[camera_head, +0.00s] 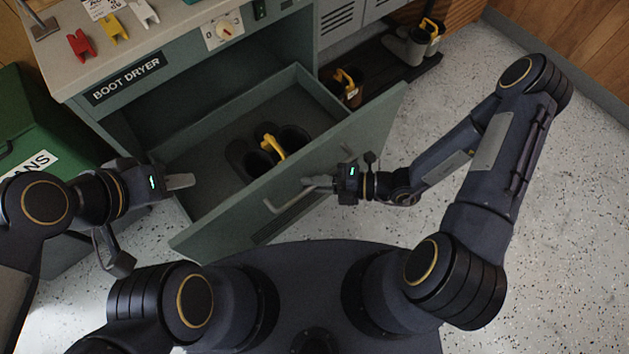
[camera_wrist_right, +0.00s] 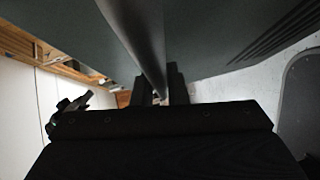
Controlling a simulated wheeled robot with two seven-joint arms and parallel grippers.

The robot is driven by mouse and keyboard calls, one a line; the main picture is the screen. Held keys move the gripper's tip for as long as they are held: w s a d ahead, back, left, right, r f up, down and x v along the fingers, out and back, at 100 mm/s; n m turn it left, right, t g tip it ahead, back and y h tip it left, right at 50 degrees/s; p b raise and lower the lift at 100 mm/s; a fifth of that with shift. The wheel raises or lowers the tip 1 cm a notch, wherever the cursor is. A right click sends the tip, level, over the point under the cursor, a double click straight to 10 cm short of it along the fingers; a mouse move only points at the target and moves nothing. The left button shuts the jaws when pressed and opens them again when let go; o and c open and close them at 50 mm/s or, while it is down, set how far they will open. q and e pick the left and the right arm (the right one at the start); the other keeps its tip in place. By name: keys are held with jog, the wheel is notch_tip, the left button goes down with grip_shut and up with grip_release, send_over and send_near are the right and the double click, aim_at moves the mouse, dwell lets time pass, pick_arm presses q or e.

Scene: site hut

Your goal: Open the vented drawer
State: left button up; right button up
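The vented drawer (camera_head: 340,148) is grey-green and stands pulled out from under the boot dryer counter; its inside shows. Vent slots show on its front panel in the right wrist view (camera_wrist_right: 280,35). Its bar handle (camera_head: 285,199) runs along the front. My right gripper (camera_head: 322,184) is at the handle's right part. In the right wrist view the bar (camera_wrist_right: 148,45) runs down between the fingers (camera_wrist_right: 160,88), which look closed around it. My left gripper (camera_head: 181,181) is by the drawer's left side, apart from the handle; its finger gap is not clear.
Black boot wells and a yellow-handled item (camera_head: 270,147) are inside the drawer. A green bin (camera_head: 40,130) stands at the left. Red and yellow clips (camera_head: 110,30) lie on the counter. Boots (camera_head: 412,45) stand on a rack at the back right. The speckled floor at right is clear.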

jog(key=o, duration=0.4)
jog(key=v, duration=0.7)
jog(key=shift+d, duration=0.4)
jog(key=shift+r, duration=0.15)
jog(key=s+d+r+m+t+h+p, duration=0.1)
jog(key=s+d+r+m+h+p, duration=0.1)
jog(key=r+m, duration=0.8)
jog(key=s+d+r+m+t+h+p, duration=0.1)
jog(key=s+d+r+m+h+p, duration=0.2)
jog(key=r+m, duration=0.8)
jog(key=s+d+r+m+h+p, duration=0.2)
jog(key=d+r+m+h+p, duration=0.3)
jog(key=r+m, duration=0.6)
jog(key=shift+s+r+m+t+h+p, duration=0.1)
jog(key=shift+m+t+h+p, duration=0.1)
jog(key=shift+m+h, duration=0.35)
jog(key=shift+s+r+m+t+h+p, duration=0.1)
jog(key=shift+m+t+h, duration=0.1)
jog(key=shift+m+h, duration=0.35)
